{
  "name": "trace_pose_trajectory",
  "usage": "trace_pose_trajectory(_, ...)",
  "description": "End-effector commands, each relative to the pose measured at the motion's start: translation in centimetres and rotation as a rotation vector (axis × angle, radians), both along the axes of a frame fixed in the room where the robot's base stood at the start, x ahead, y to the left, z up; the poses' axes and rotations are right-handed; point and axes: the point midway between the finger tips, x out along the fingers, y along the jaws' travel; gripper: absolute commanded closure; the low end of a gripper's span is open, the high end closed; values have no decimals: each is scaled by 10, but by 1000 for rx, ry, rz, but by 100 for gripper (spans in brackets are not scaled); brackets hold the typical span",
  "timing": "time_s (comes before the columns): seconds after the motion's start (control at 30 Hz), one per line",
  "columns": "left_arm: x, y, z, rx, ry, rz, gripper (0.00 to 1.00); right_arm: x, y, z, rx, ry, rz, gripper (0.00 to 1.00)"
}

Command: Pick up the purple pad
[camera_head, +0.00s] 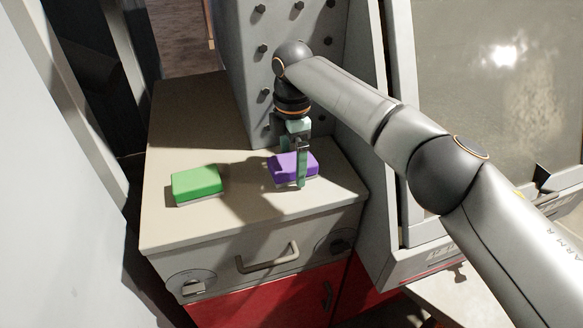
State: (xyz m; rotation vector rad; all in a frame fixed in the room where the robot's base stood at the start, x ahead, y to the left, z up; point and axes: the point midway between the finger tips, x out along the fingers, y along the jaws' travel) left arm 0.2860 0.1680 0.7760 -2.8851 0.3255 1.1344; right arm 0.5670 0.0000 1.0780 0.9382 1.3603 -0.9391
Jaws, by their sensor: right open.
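The purple pad (283,168) lies on the beige top of a cabinet (236,224), toward its right side. It has a pale lower layer. My right gripper (300,180) points down at the pad, with a green finger in front of the pad's near side. The gripper is open; part of the pad is hidden behind the finger. Whether the fingers touch the pad cannot be told. My left gripper is not in view.
A green pad (196,184) lies on the cabinet top to the left. A grey panel with bolts (262,70) stands close behind my right gripper. The cabinet has a drawer handle (268,262) in front. The front of the top is clear.

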Motion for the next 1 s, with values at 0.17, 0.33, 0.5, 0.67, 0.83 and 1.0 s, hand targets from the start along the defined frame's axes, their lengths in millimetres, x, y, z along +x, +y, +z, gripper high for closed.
trace_pose_trajectory(0.17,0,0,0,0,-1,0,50,0,0,1,0,0,0,7)
trace_pose_trajectory(0.33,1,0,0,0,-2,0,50,0,0,1,0,0,0,26)
trace_pose_trajectory(0.5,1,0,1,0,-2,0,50,0,0,1,0,0,0,45)
trace_pose_trajectory(0.67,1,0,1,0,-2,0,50,0,0,1,0,0,0,63)
trace_pose_trajectory(0.83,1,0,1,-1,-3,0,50,0,0,1,0,0,0,79)
trace_pose_trajectory(1.0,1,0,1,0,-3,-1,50,0,0,1,0,-1,0,79)
